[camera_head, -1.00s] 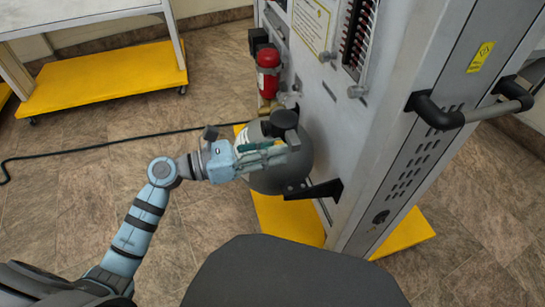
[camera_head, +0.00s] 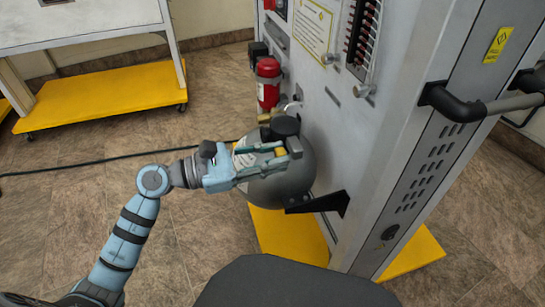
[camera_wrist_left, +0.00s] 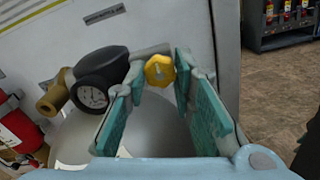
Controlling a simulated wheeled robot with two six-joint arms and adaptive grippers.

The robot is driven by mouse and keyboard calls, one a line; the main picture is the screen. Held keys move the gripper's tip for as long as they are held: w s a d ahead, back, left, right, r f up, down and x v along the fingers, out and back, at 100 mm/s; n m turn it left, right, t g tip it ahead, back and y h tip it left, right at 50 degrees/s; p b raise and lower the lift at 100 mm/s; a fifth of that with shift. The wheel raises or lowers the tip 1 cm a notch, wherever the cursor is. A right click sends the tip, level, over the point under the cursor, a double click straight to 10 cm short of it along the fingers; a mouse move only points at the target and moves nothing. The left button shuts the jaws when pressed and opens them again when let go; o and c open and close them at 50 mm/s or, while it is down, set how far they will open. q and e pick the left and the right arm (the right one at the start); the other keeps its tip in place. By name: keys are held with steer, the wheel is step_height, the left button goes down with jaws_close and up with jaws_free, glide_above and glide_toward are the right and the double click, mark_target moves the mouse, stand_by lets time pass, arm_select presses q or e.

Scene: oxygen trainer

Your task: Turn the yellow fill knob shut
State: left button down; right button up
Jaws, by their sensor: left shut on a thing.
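The yellow fill knob (camera_wrist_left: 159,70) shows between the fingertips of my left gripper (camera_wrist_left: 160,76) in the left wrist view. It also shows as a small yellow spot (camera_head: 281,151) at the fingertips of my left gripper (camera_head: 284,154) in the head view. The gripper is shut on the knob, one finger on each side. Behind it is a round grey tank (camera_head: 285,180) on the trainer panel. A black-rimmed gauge (camera_wrist_left: 98,82) sits left of the knob in the wrist view. My right gripper is not in view.
A red cylinder (camera_head: 268,83) hangs on the panel (camera_head: 402,100) beyond the tank. A black bracket (camera_head: 325,202) juts out below the tank. A dark handle (camera_head: 470,108) is on the cabinet's right side. A cable (camera_head: 100,160) crosses the open floor.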

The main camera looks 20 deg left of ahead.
arm_select(q)
steer(key=c, duration=1.6)
jaws_free()
steer(key=shift+c, duration=0.2)
steer(key=v, duration=0.7)
steer(key=shift+a, duration=0.25)
steer(key=shift+s, duration=0.1)
